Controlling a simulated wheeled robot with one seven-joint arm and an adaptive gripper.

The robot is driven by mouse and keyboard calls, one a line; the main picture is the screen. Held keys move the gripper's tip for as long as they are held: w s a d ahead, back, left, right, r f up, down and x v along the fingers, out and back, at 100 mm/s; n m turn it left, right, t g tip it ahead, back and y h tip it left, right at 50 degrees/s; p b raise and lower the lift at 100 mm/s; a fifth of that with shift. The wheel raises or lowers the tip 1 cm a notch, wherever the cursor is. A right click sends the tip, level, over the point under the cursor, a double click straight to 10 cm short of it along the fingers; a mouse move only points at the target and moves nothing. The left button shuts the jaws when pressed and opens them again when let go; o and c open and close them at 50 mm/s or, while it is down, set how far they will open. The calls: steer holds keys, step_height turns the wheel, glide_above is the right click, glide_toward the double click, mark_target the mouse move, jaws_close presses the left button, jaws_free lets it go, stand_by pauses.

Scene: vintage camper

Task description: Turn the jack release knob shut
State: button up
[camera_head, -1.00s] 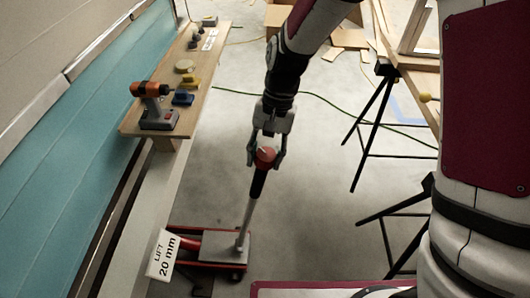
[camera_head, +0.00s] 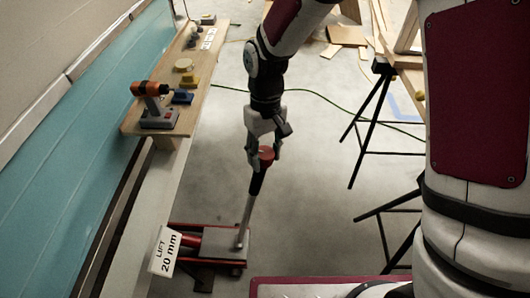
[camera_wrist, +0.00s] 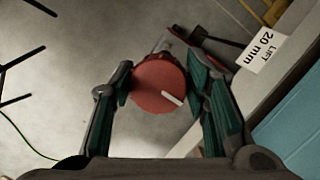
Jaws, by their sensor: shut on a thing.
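The red jack release knob (camera_head: 267,154) sits at the top end of the jack handle (camera_head: 250,205), a slanted rod with a black grip. The rod rises from the red and grey floor jack (camera_head: 218,243). My gripper (camera_head: 265,158) is shut on the knob, one finger at each side. In the wrist view the round red knob (camera_wrist: 159,83) lies between the fingers of my gripper (camera_wrist: 160,90). A white pointer line on its face points to the lower right. A white sign reading "LIFT 20 mm" (camera_head: 165,251) stands at the jack's left end.
A wooden shelf (camera_head: 150,122) along the teal camper wall (camera_head: 60,195) holds an orange and grey drill (camera_head: 155,105) and several small items. Black trestle legs (camera_head: 365,140) stand to the right. A green cable (camera_head: 320,97) crosses the open concrete floor.

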mark_target(265, 147)
stand_by(0.6)
steer(key=o, duration=1.1)
steer(key=r, duration=0.3)
steer(key=w+r, duration=0.1)
steer(key=r, duration=0.3)
steer(key=w+r, duration=0.1)
steer(key=r, duration=0.2)
steer(key=shift+r, duration=0.2)
steer(key=shift+w+r, duration=0.1)
steer(key=shift+r, duration=0.6)
